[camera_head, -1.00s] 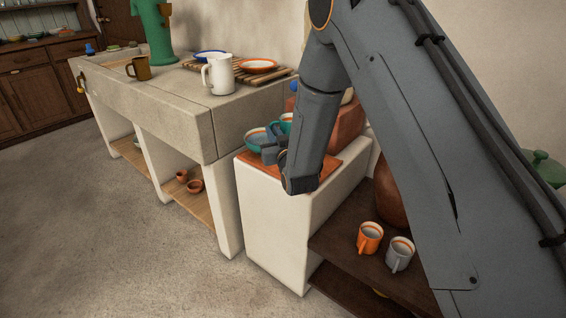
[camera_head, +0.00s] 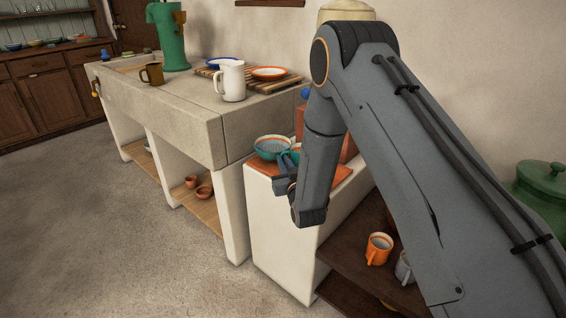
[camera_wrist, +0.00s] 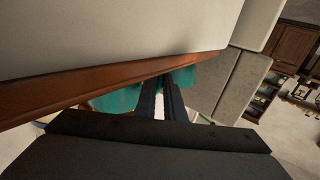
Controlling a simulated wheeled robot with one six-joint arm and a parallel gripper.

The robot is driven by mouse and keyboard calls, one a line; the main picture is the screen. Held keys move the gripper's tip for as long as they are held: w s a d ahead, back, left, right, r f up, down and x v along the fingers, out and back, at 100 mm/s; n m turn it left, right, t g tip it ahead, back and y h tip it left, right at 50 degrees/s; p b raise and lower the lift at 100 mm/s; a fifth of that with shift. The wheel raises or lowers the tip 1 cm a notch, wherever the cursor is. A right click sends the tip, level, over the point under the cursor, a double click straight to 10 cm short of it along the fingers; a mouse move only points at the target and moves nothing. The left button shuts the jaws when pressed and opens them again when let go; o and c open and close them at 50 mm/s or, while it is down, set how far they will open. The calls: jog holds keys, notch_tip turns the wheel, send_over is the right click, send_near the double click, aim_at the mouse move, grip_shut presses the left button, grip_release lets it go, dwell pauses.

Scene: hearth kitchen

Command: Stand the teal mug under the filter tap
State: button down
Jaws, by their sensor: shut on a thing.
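The teal mug (camera_head: 295,151) is mostly hidden behind my arm in the head view, beside a teal bowl (camera_head: 270,146) on the orange-brown top of a low white unit. My gripper (camera_head: 286,178) is shut on the mug at the unit's near edge. In the wrist view my gripper fingers (camera_wrist: 165,101) show between two teal patches, at left (camera_wrist: 118,101) and right (camera_wrist: 183,79); I cannot tell which patch is mug. A green column with a short spout (camera_head: 172,40) stands at the counter's back and may be the filter tap.
A brown mug (camera_head: 153,74), a white jug (camera_head: 231,82) and a slatted rack with plates (camera_head: 285,83) stand on the stone counter (camera_head: 190,112). An orange mug (camera_head: 378,248) and a grey mug (camera_head: 404,268) sit on the shelf below. Floor at left is clear.

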jog(key=c, duration=1.8)
grip_release()
jog(key=shift+f, duration=0.1)
jog(key=shift+c, duration=0.2)
